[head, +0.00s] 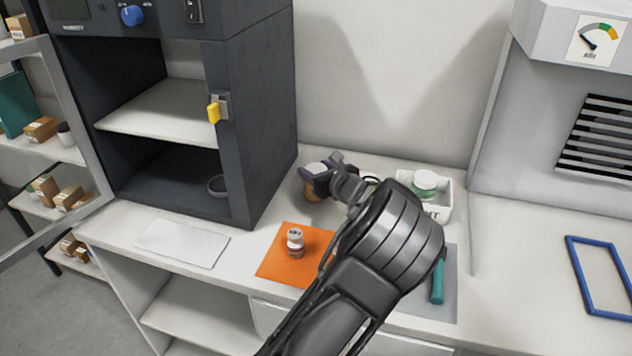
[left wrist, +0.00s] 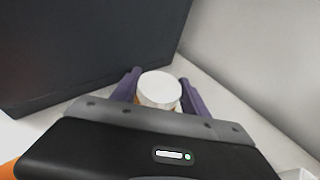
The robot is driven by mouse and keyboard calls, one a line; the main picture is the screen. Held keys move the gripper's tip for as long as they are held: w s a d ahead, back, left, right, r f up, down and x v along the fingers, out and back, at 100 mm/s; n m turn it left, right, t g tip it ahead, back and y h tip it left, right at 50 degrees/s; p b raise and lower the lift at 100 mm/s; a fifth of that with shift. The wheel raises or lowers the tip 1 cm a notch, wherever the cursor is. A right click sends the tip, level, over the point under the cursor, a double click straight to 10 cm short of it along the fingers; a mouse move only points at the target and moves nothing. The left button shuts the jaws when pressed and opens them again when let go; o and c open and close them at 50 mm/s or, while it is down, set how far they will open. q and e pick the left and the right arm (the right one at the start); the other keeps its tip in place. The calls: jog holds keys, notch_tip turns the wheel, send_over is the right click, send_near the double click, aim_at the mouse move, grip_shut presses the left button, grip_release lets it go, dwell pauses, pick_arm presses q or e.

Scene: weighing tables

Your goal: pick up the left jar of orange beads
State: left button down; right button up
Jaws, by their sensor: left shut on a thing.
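The jar of orange beads (head: 312,195) is at the back of the table, just right of the dark cabinet. Its white lid shows in the left wrist view (left wrist: 159,88), between two purple fingers. My left gripper (head: 321,172) is shut on this jar, with one finger on each side; it also shows in the left wrist view (left wrist: 159,80). The gripper hides much of the jar in the head view. I cannot tell whether the jar's base touches the table. My right gripper is not in view.
A small white-lidded bottle (head: 295,243) stands on an orange mat (head: 276,264). The dark cabinet (head: 262,120) stands open close by. A white tray (head: 444,203) holds a green-and-white jar (head: 425,184). A green-handled tool (head: 437,280) lies on a grey mat (head: 450,300). A white sheet (head: 182,243) lies left.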

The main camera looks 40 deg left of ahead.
pick_arm(q)
jog(key=shift+r, duration=0.15)
notch_tip(320, 180, up, 10)
jog(key=shift+f, duration=0.1)
dwell(0.3)
jog(key=shift+p, duration=0.3)
